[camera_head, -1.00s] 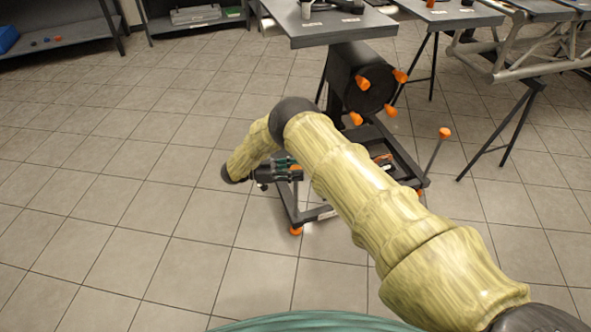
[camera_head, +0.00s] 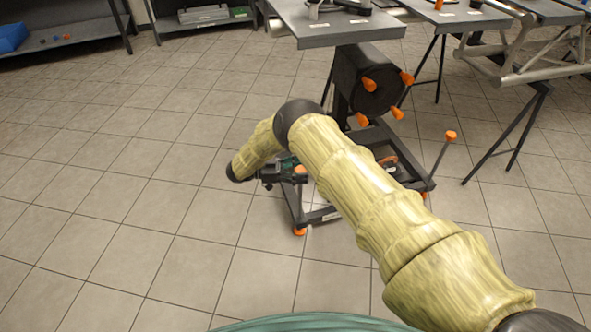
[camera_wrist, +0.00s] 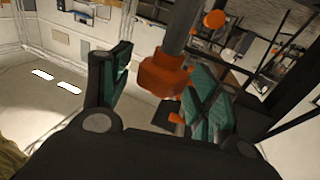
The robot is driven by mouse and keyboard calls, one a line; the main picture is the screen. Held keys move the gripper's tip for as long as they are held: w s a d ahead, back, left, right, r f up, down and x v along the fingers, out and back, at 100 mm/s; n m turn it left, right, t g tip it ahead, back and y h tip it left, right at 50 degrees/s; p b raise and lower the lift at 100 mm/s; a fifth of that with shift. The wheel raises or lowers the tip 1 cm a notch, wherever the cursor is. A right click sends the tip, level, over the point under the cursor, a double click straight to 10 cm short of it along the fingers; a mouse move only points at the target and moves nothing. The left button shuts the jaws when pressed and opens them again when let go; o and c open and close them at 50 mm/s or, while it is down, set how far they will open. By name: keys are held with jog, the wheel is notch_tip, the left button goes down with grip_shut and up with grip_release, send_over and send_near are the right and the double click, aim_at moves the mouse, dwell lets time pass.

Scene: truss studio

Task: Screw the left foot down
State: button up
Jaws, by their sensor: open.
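My gripper (camera_head: 288,170) reaches from the left toward the low dark stand frame. Its fingers are open at the stand's left upright, beside an orange knob (camera_head: 300,169). In the wrist view, two teal-padded fingers of my gripper (camera_wrist: 157,88) stand apart, with an orange knob (camera_wrist: 162,72) on a dark rod between or just beyond them. I cannot tell whether the pads touch it. An orange foot (camera_head: 299,231) sits under the stand's near left corner, on or close to the floor. My forearm hides part of the stand.
A grey table top (camera_head: 335,28) stands above a black drum (camera_head: 368,80) with several orange knobs. An angled rod with an orange end (camera_head: 450,135) rises at the stand's right. A truss table (camera_head: 530,70) is at the right. The tiled floor at left is clear.

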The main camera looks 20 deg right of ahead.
jog(key=v, duration=1.2)
dwell(0.6)
